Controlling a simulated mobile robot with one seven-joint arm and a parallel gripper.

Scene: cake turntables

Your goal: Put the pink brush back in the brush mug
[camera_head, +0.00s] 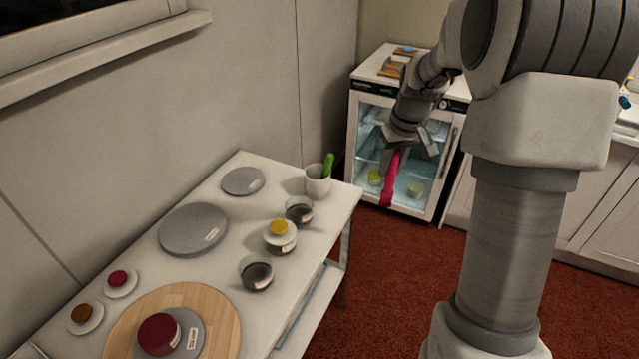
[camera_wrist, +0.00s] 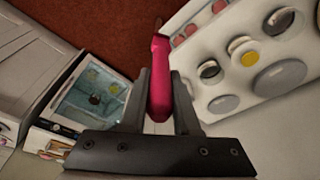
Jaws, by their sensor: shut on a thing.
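The pink brush (camera_head: 391,178) hangs upright from my gripper (camera_head: 404,146), which is shut on it. The brush is held in the air to the right of the white table, in front of a glass-door fridge. In the wrist view the pink brush (camera_wrist: 159,82) sits between the two fingers of my gripper (camera_wrist: 160,95). The brush mug (camera_head: 317,182) is a white mug at the table's far right corner, with a green brush (camera_head: 327,165) standing in it. The mug is apart from the pink brush, to its left in the head view.
The white table (camera_head: 213,185) holds grey turntables (camera_head: 193,229), dark-filled glass bowls (camera_head: 256,273), a yellow-topped stand (camera_head: 279,237), small cakes on plates and a wooden board (camera_head: 130,318). The glass-door fridge (camera_head: 440,150) stands behind my gripper. Red carpet lies right of the table.

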